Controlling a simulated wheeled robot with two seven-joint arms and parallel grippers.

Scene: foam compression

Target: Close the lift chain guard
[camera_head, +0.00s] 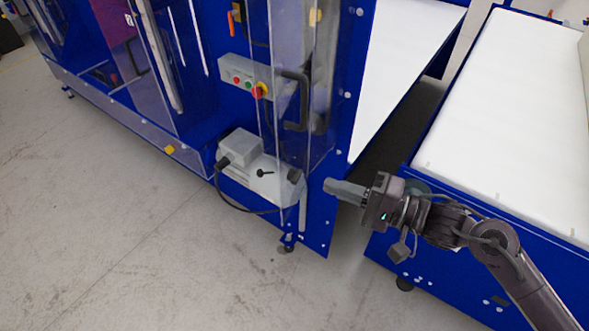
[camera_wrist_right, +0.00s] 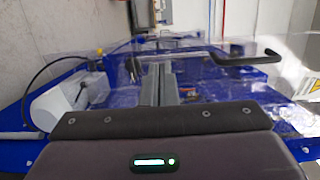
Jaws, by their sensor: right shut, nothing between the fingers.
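The lift chain guard is a clear panel (camera_head: 322,110) at the near corner of the blue machine, with a black handle (camera_head: 297,100) on it. In the right wrist view the clear sheet stretches across the picture, and the black handle (camera_wrist_right: 248,52) shows at the upper right. Being see-through, its exact angle to the frame is hard to tell. My right gripper (camera_head: 328,186) is shut and empty, beside the guard's lower right side, below the handle and apart from it. Its fingers (camera_wrist_right: 160,84) also show in the right wrist view. My left gripper is out of view.
A grey control box (camera_head: 250,77) with buttons and a red-yellow switch sits left of the handle. A grey motor (camera_head: 240,147) with a black cable is low on the machine. A white-topped blue conveyor (camera_head: 505,110) stands at right. Grey floor (camera_head: 110,220) is free at left.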

